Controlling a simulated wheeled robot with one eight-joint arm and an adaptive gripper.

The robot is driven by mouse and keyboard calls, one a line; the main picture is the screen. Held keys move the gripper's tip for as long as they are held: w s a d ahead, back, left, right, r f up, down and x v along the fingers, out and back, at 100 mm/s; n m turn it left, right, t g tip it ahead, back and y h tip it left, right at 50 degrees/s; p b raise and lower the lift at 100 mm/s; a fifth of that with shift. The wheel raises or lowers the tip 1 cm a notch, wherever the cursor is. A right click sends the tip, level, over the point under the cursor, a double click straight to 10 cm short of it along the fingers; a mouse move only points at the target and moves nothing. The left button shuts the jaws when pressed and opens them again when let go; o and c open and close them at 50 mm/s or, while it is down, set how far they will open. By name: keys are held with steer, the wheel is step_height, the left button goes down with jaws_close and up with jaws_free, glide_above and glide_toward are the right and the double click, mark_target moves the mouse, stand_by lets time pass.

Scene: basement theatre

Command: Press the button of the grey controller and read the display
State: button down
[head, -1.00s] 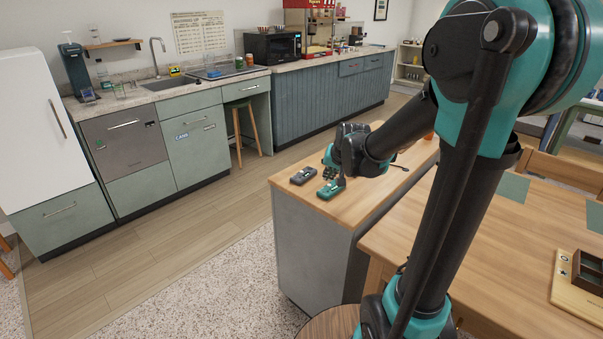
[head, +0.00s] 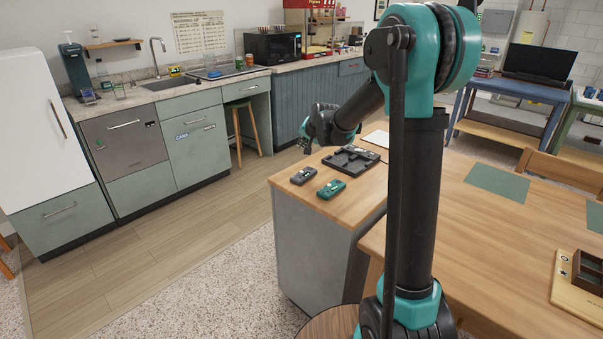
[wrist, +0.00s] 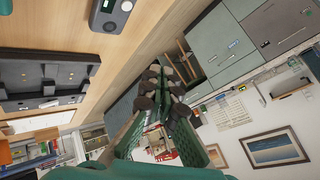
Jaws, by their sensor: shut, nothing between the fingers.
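The grey controller (head: 304,175) lies on the near left corner of the wooden counter top, left of a green controller (head: 331,190). In the wrist view the grey controller (wrist: 111,15) is at the top edge, partly cut off; any reading is too small to make out. My gripper (head: 306,143) is raised beyond the counter's far left edge, behind the grey controller and apart from it. In the wrist view its green fingers (wrist: 165,90) are shut and empty, pointing away from the counter.
A black compartmented tray (head: 351,160) lies on the counter right of the controllers, with a white sheet (head: 377,138) behind it. A wooden table (head: 485,235) adjoins on the right. Open floor (head: 180,245) lies to the left.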

mark_target(302, 174)
steer(key=shift+f, duration=4.4)
steer(key=shift+f, duration=0.4)
steer(key=shift+f, duration=0.3)
steer(key=shift+r, duration=0.75)
steer(key=shift+r, duration=2.5)
